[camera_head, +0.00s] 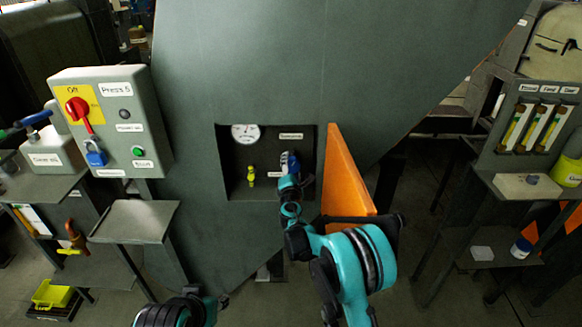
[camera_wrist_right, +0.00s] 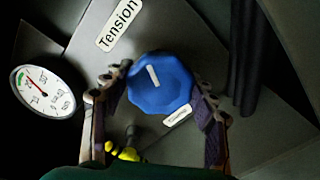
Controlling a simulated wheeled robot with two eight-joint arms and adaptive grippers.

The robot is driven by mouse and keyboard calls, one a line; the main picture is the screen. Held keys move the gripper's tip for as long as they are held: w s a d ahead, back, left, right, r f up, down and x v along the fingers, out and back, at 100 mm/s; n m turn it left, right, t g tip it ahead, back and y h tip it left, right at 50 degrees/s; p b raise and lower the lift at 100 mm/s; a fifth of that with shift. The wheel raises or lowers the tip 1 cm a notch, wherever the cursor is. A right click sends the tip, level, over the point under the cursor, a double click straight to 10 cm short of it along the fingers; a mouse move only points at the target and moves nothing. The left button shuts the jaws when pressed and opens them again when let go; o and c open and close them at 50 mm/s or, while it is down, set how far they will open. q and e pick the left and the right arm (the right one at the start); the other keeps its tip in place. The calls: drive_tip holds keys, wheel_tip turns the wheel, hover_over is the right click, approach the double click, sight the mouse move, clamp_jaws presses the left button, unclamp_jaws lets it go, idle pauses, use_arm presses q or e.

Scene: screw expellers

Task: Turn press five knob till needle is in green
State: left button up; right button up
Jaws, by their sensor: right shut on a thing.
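A blue knob (camera_wrist_right: 160,84) with a white mark, below a "Tension" label, sits between the fingers of my right gripper (camera_wrist_right: 158,108). The gripper is shut on it. In the head view the right gripper (camera_head: 290,165) reaches into the recess of the dark press, mostly covering the knob. A round white gauge (camera_wrist_right: 43,91) has a red needle pointing up-left toward a short green band; whether the tip is inside the green I cannot tell. The gauge also shows in the head view (camera_head: 245,133), too small to read.
A yellow valve (camera_head: 251,176) is in the recess, left of the gripper. An orange panel (camera_head: 345,180) stands open right beside my right arm. A grey "Press 5" control box (camera_head: 112,120) with a red switch is at left. Shelves flank both sides.

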drive_tip(key=m, duration=0.4)
drive_tip(key=shift+m, duration=0.3)
idle(0.3)
drive_tip(key=o, duration=1.2)
drive_tip(key=shift+w, duration=0.1)
drive_tip(key=shift+c, duration=0.2)
drive_tip(key=s, duration=1.2)
